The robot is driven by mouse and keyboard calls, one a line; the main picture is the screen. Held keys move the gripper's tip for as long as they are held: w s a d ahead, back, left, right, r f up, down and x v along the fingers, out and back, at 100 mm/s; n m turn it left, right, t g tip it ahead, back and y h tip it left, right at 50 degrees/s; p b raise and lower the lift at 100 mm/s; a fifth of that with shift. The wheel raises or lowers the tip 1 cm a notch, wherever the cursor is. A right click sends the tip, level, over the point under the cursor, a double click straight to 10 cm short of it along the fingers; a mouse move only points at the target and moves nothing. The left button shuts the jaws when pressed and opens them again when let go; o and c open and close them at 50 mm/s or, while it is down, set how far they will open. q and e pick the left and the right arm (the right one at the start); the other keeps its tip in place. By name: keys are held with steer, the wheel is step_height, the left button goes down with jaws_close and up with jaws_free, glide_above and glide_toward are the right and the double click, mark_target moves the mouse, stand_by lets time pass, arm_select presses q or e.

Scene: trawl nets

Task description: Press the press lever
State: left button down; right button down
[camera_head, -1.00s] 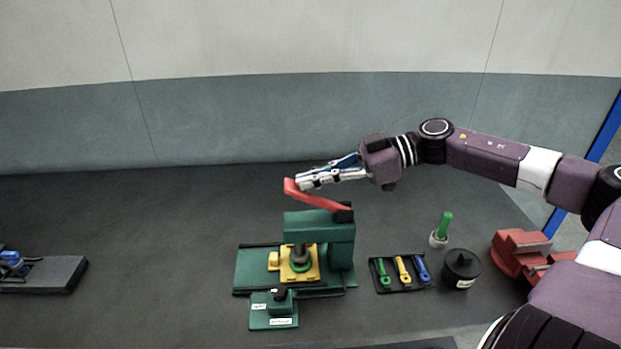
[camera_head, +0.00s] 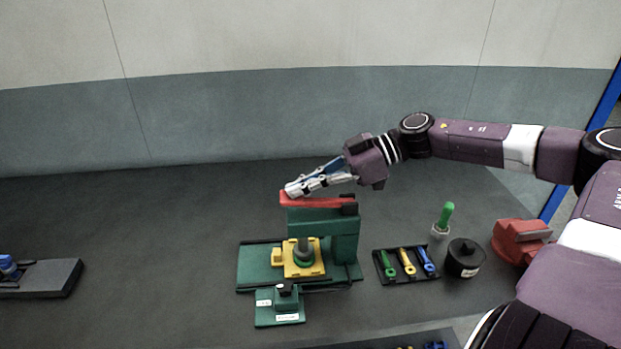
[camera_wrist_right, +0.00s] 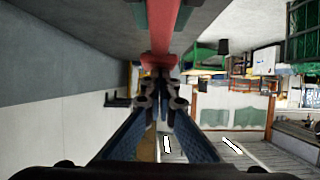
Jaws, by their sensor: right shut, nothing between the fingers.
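The press lever (camera_head: 318,201) is a red bar on top of the green press (camera_head: 322,222). It lies nearly level, hinged at its right end on a black block. My right gripper (camera_head: 289,190) is shut and empty, its fingertips resting on or just above the lever's free left end. In the right wrist view the red lever (camera_wrist_right: 163,28) runs down to the closed fingertips (camera_wrist_right: 160,78); contact cannot be told for certain. A yellow fixture (camera_head: 304,271) with a green ring sits under the press ram. My left gripper does not show.
A black tray (camera_head: 383,276) with green, yellow and blue tools lies right of the press. A dark block (camera_head: 50,279) lies far left. The table between is clear.

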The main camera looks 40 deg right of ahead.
mark_target(306, 200)
steer(key=shift+a+f, duration=0.2)
steer(key=shift+f, duration=0.3)
steer(key=shift+w+b, duration=0.1)
steer(key=shift+b, duration=0.2)
step_height(306, 200, up, 5)
steer(key=p, duration=0.5)
steer(key=shift+d+p, duration=0.15)
steer(key=shift+p, duration=0.2)
steer(key=shift+d+r, duration=0.1)
steer(key=shift+d, duration=0.05)
steer(key=shift+s+d+r+p, duration=0.4)
steer(key=shift+r+p, duration=0.05)
steer(key=shift+p, duration=0.05)
steer(key=r+b+v, duration=0.1)
steer(key=v, duration=0.6)
steer(key=shift+r, duration=0.45)
steer(key=shift+w+a, duration=0.1)
steer(key=shift+a, duration=0.05)
